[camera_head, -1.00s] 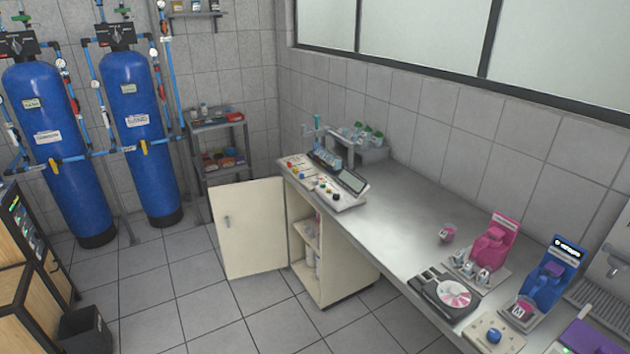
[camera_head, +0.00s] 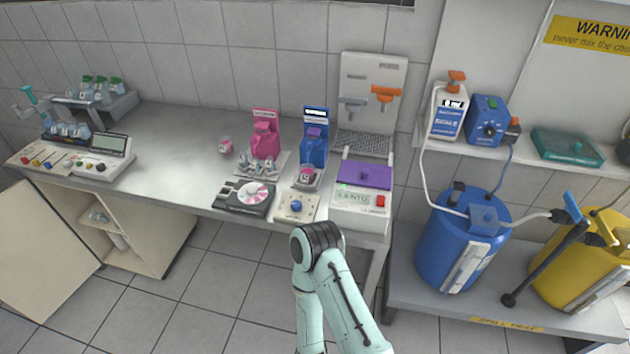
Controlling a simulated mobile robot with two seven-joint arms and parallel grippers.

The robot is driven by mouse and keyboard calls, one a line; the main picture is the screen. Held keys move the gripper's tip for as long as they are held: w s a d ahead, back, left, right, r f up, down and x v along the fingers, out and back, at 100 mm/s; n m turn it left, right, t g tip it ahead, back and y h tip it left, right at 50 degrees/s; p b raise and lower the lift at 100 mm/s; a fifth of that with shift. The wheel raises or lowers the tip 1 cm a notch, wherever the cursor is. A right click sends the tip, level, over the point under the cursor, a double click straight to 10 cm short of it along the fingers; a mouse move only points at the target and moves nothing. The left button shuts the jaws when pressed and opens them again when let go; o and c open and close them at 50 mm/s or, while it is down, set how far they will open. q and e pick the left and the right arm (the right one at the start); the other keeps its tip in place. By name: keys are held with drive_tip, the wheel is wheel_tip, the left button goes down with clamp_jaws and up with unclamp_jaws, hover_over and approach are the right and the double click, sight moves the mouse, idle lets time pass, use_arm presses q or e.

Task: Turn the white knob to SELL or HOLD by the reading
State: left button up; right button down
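No knob that is clearly white can be made out. A small cream panel (camera_head: 297,208) at the table's front edge carries a round blue knob (camera_head: 296,206). To its left is a black device (camera_head: 232,198) with a pink and white disc (camera_head: 256,194). A blue stand (camera_head: 314,150) behind has a small dark display (camera_head: 316,111) with lettering too small to read, and a jar (camera_head: 307,175) at its foot. A pink stand (camera_head: 265,136) is beside it. One pale green arm of mine rises in front of the table; neither gripper is visible.
A white machine with a purple lid (camera_head: 365,174) is right of the cream panel. A console (camera_head: 75,155) stands at the left end of the table (camera_head: 180,150). Blue (camera_head: 463,240) and yellow (camera_head: 575,262) drums stand at the right. The table's middle is clear.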

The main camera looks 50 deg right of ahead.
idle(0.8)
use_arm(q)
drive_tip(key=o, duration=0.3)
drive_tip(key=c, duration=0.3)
